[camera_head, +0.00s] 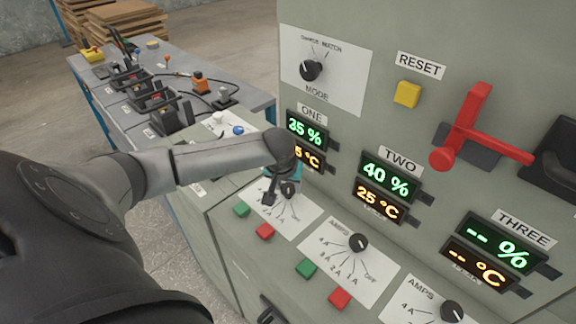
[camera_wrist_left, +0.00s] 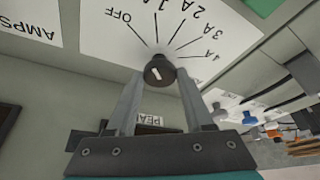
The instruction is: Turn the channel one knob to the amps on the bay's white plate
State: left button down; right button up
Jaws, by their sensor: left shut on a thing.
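The channel one knob (camera_head: 289,188) is a dark round knob on a white AMPS dial plate (camera_head: 305,217) below the ONE display. In the left wrist view the knob (camera_wrist_left: 159,72) shows its end with a short white mark, between the fingertips. My left gripper (camera_head: 279,192) is shut on it. OFF and several amp figures fan out around the knob in the wrist view; I cannot tell which one it points at. Small white plates (camera_head: 148,132) mark the bays on the bench; their writing is too small to read. My right gripper is not in view.
Green (camera_head: 242,209) and red (camera_head: 265,231) buttons sit below the dial. The channel two knob (camera_head: 358,242) and channel three knob (camera_head: 452,311) are to the right. Above are the MODE knob (camera_head: 311,70), yellow RESET button (camera_head: 407,93) and red lever (camera_head: 470,125). The bench (camera_head: 245,101) stands behind.

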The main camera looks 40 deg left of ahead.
pick_arm(q)
jog(key=m+p, duration=0.1)
jog(key=p, duration=0.1)
jog(key=m+h+p, duration=0.1)
jog(key=m+p, duration=0.1)
jog(key=shift+a+r, duration=0.1)
jog(key=shift+r, duration=0.1)
jog(key=shift+a+m+h+p, duration=0.1)
jog(key=shift+m+h+p, duration=0.35)
jog(key=shift+m, duration=0.45)
jog(key=shift+f+m+t+h, duration=0.15)
jog(key=shift+m+t+h, duration=0.15)
jog(key=shift+m, duration=0.6)
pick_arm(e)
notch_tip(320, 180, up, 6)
pick_arm(q)
jog(key=shift+a+f+m+h, duration=0.1)
jog(key=shift+m+h, duration=0.25)
jog(key=shift+m, duration=0.55)
jog(key=shift+m+h+b, duration=0.3)
jog(key=shift+m+b, duration=0.4)
jog(key=shift+m, duration=0.2)
jog(key=shift+w+m+g+h+b, duration=0.1)
jog(key=shift+m+g+h+b, duration=0.3)
jog(key=shift+m+b, duration=0.7)
jog(key=shift+m+g+h+b, duration=0.4)
jog(key=shift+m+b, duration=0.35)
jog(key=shift+m, duration=0.65)
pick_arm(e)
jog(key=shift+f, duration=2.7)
